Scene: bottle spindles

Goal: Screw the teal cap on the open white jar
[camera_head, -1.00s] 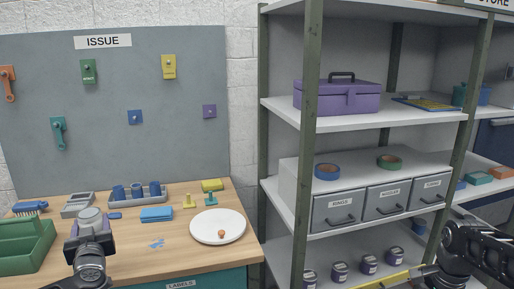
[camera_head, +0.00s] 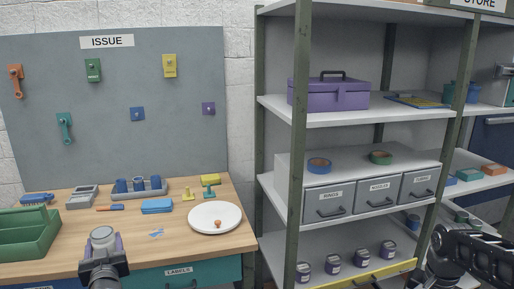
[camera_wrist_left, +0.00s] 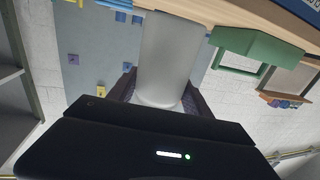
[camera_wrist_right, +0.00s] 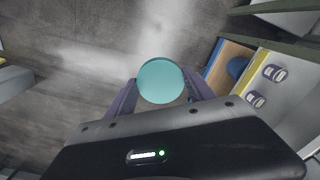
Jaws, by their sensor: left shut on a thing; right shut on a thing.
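The white jar (camera_wrist_left: 165,65) is held by my left gripper (camera_wrist_left: 158,95), which is shut on its sides. In the head view the jar (camera_head: 102,238) stands up from the left gripper (camera_head: 103,262), in front of the workbench. In the right wrist view the round teal cap (camera_wrist_right: 160,81) sits between the fingers of my right gripper (camera_wrist_right: 160,98), which is shut on it. The cap is not visible in the head view, and the jar does not show in the right wrist view, so they are well apart.
The workbench (camera_head: 60,268) carries a green tray (camera_head: 28,235), a white plate (camera_head: 232,212) and several small items. The shelf unit (camera_head: 290,210) stands to the right, with a yellow-edged lower shelf (camera_head: 365,279) near my right arm. Bare floor (camera_wrist_right: 80,60) shows in the right wrist view.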

